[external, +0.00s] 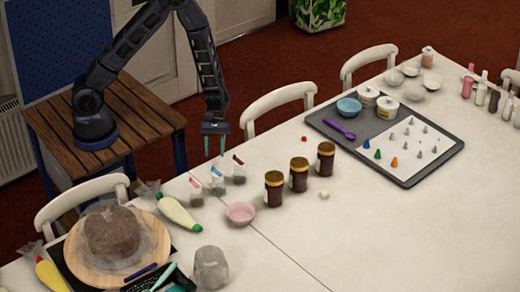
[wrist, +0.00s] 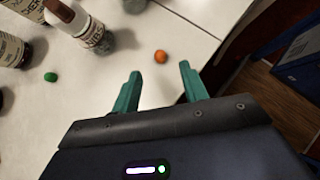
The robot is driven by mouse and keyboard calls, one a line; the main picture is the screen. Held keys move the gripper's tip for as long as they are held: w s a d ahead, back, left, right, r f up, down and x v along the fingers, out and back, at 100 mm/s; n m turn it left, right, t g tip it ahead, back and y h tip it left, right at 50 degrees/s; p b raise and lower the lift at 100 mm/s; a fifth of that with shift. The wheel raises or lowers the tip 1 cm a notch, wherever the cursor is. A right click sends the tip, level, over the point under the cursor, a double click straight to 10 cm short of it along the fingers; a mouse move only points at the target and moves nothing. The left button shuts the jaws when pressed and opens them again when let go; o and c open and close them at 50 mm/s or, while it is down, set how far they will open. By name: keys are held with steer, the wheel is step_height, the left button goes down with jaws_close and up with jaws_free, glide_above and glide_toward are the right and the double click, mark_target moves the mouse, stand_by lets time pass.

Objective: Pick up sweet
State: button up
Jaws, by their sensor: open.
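In the wrist view a small round orange sweet (wrist: 161,56) lies on the pale table, just beyond and between my fingertips. My gripper (wrist: 160,72) is open, with two teal fingers apart and nothing between them. A small green sweet (wrist: 51,77) lies farther left in that view, among bottles. In the external view my gripper (external: 214,147) hangs pointing down at the table's back edge. A small red piece (external: 304,139) and a pale piece (external: 324,195) lie near the brown jars. I cannot match them surely to the wrist view's sweets.
A labelled bottle (wrist: 95,35) stands left of the orange sweet. Small bags (external: 217,181) and brown jars (external: 299,174) stand near the gripper, with a pink bowl (external: 241,213). A grey tray (external: 440,158) lies to the right. A chair (external: 279,105) stands behind the table.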

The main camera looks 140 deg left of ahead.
mark_target(215, 162)
steer(key=shift+x, duration=2.55)
jaws_close()
